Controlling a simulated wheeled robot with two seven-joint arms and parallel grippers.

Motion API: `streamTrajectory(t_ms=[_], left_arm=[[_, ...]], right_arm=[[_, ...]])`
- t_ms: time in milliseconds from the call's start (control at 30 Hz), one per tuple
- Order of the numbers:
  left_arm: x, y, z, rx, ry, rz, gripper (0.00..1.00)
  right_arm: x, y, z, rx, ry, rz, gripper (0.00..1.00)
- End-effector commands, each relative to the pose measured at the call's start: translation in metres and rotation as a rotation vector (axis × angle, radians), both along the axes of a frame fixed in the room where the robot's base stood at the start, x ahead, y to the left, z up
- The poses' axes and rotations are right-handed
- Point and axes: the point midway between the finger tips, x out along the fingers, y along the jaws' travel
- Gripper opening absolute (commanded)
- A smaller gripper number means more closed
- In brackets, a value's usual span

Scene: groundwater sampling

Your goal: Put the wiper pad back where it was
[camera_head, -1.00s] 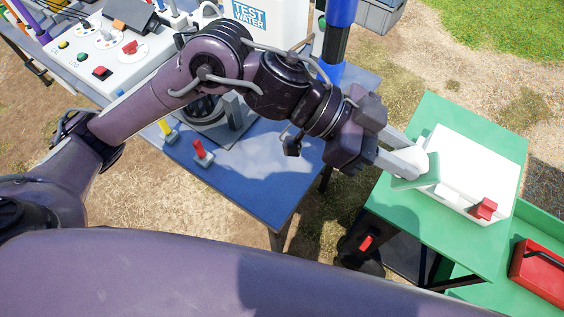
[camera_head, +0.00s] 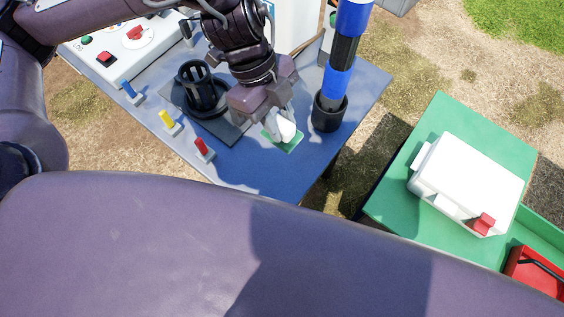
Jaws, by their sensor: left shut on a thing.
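The wiper pad (camera_head: 290,144) is a flat green square with a white rounded top. It is at the blue table (camera_head: 262,178), near the middle of its right part. My left gripper (camera_head: 281,126) reaches down from above and is shut on the pad. The fingers and the white top overlap, so the exact grip is partly hidden. I cannot tell whether the pad touches the tabletop or is just above it. My right gripper is not in view.
A blue and black column in a black cup (camera_head: 329,113) stands just right of the pad. A black slotted holder (camera_head: 197,84) is to the left. Red (camera_head: 203,148), yellow and blue pegs line the front edge. A white box (camera_head: 466,183) sits on the green table (camera_head: 405,207).

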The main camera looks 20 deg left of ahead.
Motion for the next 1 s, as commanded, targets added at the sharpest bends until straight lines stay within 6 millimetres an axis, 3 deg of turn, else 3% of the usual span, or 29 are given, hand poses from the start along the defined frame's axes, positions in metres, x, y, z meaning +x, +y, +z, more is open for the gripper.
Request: streamTrajectory(t_ms=[600,867,1000], left_arm=[[-0.002,0.001,-0.136,0.001,0.008,0.005,0.08],[-0.001,0.001,-0.159,0.003,0.004,0.004,0.08],[-0.001,0.001,-0.181,0.002,0.006,0.005,0.08]], right_arm=[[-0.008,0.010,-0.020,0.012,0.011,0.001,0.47],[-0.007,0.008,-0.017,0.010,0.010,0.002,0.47],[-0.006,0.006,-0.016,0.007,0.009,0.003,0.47]])
